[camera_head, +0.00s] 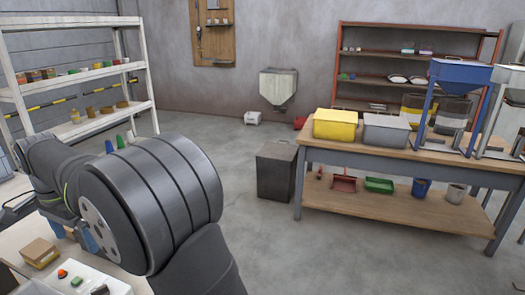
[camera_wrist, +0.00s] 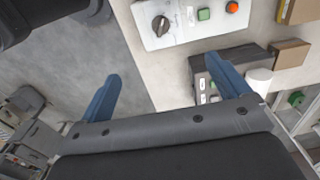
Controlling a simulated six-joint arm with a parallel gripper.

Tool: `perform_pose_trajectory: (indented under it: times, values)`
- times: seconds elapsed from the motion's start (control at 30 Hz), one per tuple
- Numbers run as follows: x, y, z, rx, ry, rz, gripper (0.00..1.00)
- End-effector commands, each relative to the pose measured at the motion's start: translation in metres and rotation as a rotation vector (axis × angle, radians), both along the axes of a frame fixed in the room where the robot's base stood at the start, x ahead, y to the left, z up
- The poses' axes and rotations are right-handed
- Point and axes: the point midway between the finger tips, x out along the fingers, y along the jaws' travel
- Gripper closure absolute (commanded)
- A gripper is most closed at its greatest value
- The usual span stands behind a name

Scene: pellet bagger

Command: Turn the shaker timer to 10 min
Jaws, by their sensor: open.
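A pale control panel (camera_wrist: 190,38) carries a dark round knob (camera_wrist: 160,25) with a light pointer line, apparently the timer. Small marks sit beside the knob, too small to read. A green button (camera_wrist: 204,14) and an orange-red button (camera_wrist: 232,7) are to its right. The panel (camera_head: 85,276) also shows at the lower left in the head view, with the knob (camera_head: 100,290) at the bottom edge. My gripper (camera_wrist: 165,68) is open, its two blue fingers wide apart and empty. In the wrist picture the knob appears above the gap, apart from both fingers.
A dark box with white labels (camera_wrist: 210,88) and a white cylinder (camera_wrist: 260,80) are near the right finger. Cardboard boxes (camera_wrist: 290,53) lie at the right. In the head view a cardboard box (camera_head: 40,252) stands beside the panel. My arm hides part of this bench.

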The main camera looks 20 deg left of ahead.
Motion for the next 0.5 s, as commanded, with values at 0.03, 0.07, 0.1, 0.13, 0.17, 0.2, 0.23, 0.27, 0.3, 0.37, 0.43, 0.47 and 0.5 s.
perform_pose_trajectory:
  times: [0.03,0.07,0.1,0.13,0.17,0.2,0.23,0.27,0.3,0.37,0.43,0.47,0.5]
  values:
    - [0.0,0.0,-0.0001,0.0,0.0,0.0,0.18]
    - [0.0,0.0,-0.0001,0.0,0.0,0.0,0.24]
    - [0.0,0.0,-0.0002,0.0,0.0,0.0,0.31]
    - [0.0,0.0,-0.0002,0.0,0.0,0.0,0.37]
    - [0.0,0.0001,-0.0002,0.0,0.0,0.0,0.43]
    - [0.0,0.0,-0.0002,0.0,0.0,0.0,0.51]
    - [0.0,0.0001,-0.0002,0.0,0.0,0.0,0.57]
    - [0.0,0.0001,-0.0002,0.0,0.0,0.0,0.63]
    - [0.0,0.0001,-0.0002,0.0,0.0,0.004,0.67]
    - [0.0,0.0001,-0.0003,0.0,0.0,0.023,0.67]
    - [0.0001,0.0001,-0.0004,0.0,0.0,0.079,0.67]
    - [0.0002,0.0,-0.0004,0.0,0.0,0.114,0.67]
    - [0.0003,0.0,-0.0005,0.0,0.0,0.172,0.67]
